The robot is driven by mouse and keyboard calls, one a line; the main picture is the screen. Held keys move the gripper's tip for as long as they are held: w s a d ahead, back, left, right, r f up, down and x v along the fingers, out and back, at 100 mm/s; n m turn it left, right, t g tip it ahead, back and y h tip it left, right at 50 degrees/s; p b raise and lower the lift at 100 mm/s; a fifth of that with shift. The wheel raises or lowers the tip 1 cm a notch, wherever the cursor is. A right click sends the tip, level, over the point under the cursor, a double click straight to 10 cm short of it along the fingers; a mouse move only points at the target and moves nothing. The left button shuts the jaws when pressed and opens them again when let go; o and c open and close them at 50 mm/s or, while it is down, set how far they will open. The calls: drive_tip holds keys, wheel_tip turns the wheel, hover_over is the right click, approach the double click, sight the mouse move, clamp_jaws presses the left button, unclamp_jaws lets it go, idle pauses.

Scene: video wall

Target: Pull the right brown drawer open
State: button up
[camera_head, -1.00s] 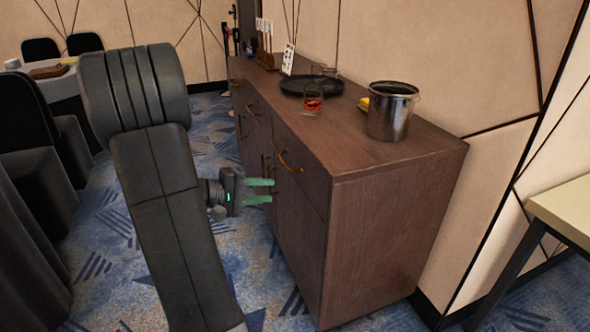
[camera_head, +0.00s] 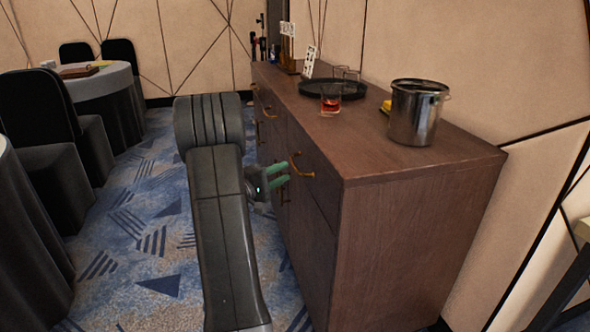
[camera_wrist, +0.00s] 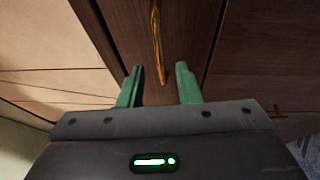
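The brown sideboard (camera_head: 420,235) stands to the right of my arm. Its nearest top drawer (camera_head: 312,170) is closed and bears a curved brass handle (camera_head: 302,168). My gripper (camera_head: 287,174) is just left of that handle, with its green fingers pointing at the drawer front. In the wrist view my gripper (camera_wrist: 159,85) is open, its two fingers apart. The brass handle (camera_wrist: 157,45) runs lengthwise in that view, ahead of the gap between the fingertips. The fingers do not appear closed on it.
On the sideboard top are a metal bucket (camera_head: 415,112), a black tray (camera_head: 334,90) and a glass with red contents (camera_head: 330,101). Black chairs (camera_head: 40,115) and draped tables stand left. Patterned carpet (camera_head: 150,215) lies open between.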

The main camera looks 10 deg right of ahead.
sight(295, 166)
drive_tip(key=x, duration=0.5)
drive_tip(key=shift+w+d, duration=0.1)
drive_tip(key=shift+d, duration=0.15)
clamp_jaws()
